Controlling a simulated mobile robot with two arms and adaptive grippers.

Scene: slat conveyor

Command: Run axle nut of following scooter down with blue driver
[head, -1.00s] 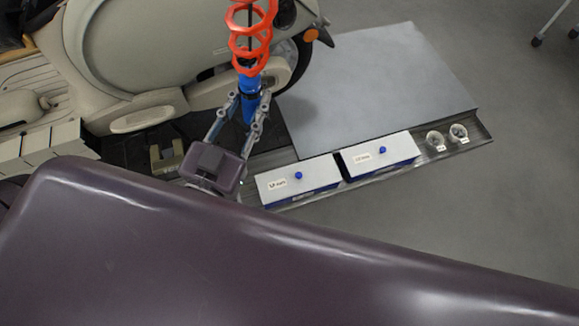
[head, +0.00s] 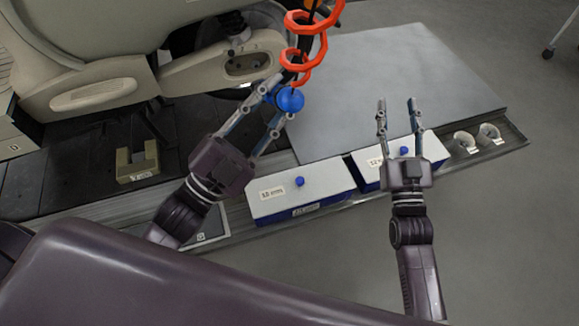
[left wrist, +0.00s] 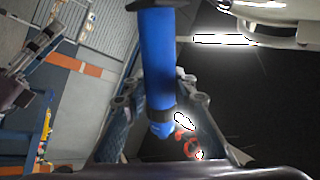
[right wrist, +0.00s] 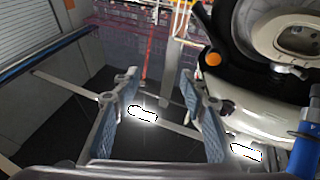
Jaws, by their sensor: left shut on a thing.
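My left gripper (head: 277,103) is shut on the blue driver (head: 291,99), seen nearly end-on in the head view. A red coiled hose (head: 302,52) rises from beside it. In the left wrist view the blue driver (left wrist: 158,70) stands between the fingers, and at the right edge of the right wrist view it also shows (right wrist: 306,145). A beige scooter (head: 75,38) is at upper left, its rear arm (head: 222,66) close to the driver. I cannot make out the axle nut or whether the driver touches it. My right gripper (head: 399,112) is open and empty, over the right box.
Two white-lidded boxes with blue knobs, a left box (head: 320,180) and a right box (head: 437,149), stand on a rail. Two clear cups (head: 466,142) are to their right. A grey plate (head: 400,70) lies behind. A tan block (head: 137,160) sits on the dark slats.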

